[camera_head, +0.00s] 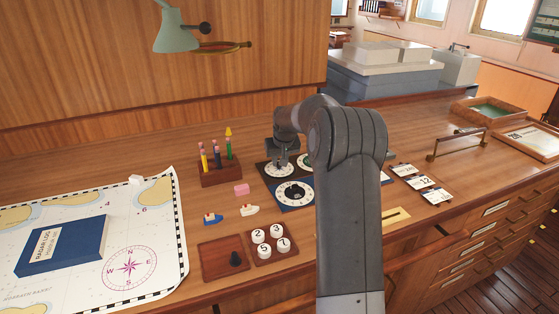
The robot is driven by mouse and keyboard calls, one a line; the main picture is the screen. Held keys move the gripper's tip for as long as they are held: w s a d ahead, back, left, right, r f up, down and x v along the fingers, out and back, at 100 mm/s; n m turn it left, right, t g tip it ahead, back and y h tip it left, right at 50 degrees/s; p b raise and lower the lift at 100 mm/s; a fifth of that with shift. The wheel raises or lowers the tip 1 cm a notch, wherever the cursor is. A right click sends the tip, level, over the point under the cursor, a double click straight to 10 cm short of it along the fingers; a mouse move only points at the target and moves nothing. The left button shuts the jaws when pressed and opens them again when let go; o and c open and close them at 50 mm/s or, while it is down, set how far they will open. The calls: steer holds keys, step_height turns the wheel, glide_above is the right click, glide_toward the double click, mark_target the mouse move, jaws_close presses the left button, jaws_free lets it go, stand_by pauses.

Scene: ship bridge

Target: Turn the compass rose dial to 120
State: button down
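A group of round white dials on dark square panels lies on the wooden desk, partly hidden behind my arm. One white dial (279,170) on a dark brown panel is at the far left of the group. A second white dial (295,193) with a black knob, on a blue panel, is nearer. Which one is the compass rose dial, and their readings, are too small to tell. My gripper (282,161) points down at the far dial, at or just above its centre. Contact and finger opening cannot be made out.
A pencil block (221,174) stands left of the dials. Nearby are a pink eraser (241,190), small toy boats (213,218) and a tray of numbered white pieces (262,255). A chart (60,215) with a blue book (62,246) covers the left. Cards (421,182) lie right.

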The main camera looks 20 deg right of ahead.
stand_by(0.3)
steer(key=c, duration=1.3)
jaws_free()
steer(key=shift+o, duration=0.2)
steer(key=shift+r, duration=0.15)
steer(key=v, duration=1)
steer(key=shift+r, duration=0.25)
steer(key=shift+s, duration=0.1)
